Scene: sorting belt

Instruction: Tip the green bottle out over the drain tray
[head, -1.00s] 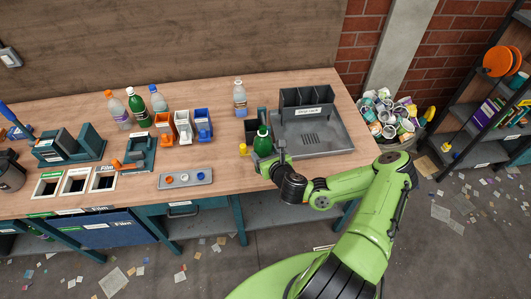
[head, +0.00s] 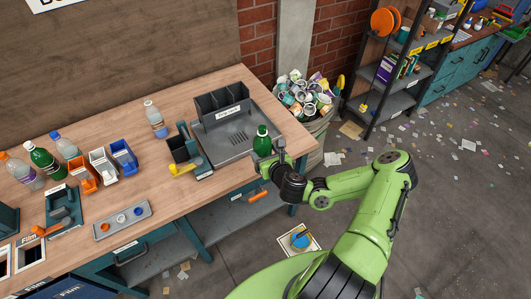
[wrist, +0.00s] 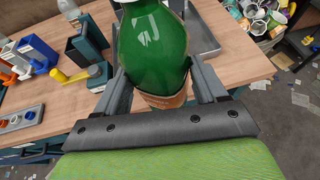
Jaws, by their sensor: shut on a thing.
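The green bottle (head: 262,142) is upright in my gripper (head: 267,160), at the front right edge of the drain tray in the head view. The bottle's top is cut off there. The grey drain tray (head: 236,146) lies on the bench behind and to the left of the bottle, with a slotted drain area and a dark divided rack (head: 222,106) at its back.
A clear bottle (head: 155,119) and a dark box with a yellow handle (head: 182,170) stand left of the tray. A second green bottle (head: 44,160) stands farther left among other bottles. A full waste bin (head: 308,104) stands beyond the bench's right end.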

